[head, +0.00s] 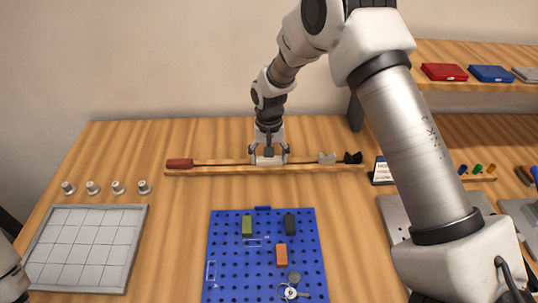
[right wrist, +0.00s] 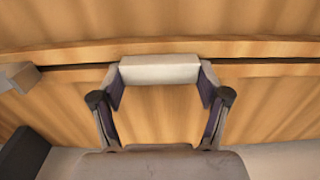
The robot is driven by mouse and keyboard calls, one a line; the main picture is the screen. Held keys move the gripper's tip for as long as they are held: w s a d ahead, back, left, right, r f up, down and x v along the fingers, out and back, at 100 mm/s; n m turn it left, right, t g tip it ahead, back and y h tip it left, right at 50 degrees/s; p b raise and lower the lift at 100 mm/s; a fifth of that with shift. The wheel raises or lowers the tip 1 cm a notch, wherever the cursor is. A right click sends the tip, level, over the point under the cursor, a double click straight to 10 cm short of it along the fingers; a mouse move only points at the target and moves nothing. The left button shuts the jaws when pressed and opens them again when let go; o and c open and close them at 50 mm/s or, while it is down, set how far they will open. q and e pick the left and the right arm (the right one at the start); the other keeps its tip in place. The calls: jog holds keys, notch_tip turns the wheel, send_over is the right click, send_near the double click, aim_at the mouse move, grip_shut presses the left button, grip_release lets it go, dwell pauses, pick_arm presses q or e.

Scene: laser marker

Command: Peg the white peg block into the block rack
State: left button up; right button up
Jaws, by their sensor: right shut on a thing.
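The white peg block (head: 268,161) is between the fingertips of my right gripper (head: 269,157), which is shut on it. In the right wrist view the white block (right wrist: 160,69) spans the space between the two fingertips (right wrist: 160,88). The block rack (head: 215,171) is a long, thin wooden strip across the back of the table. The white block is at the rack's middle, in line with its dark slot (right wrist: 72,67). I cannot tell whether its peg is in the slot. My left gripper is out of view.
A red block (head: 179,163) is at the rack's left end; a grey block (head: 327,158) and a black one (head: 353,158) are right of the white block. A blue pegboard (head: 225,270) lies in front. A tiled grey tray (head: 85,245) is at left.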

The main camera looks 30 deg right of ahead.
jog(key=o, duration=1.2)
jog(key=shift+c, duration=0.2)
notch_tip(320, 180, up, 12)
jog(key=shift+f, duration=0.1)
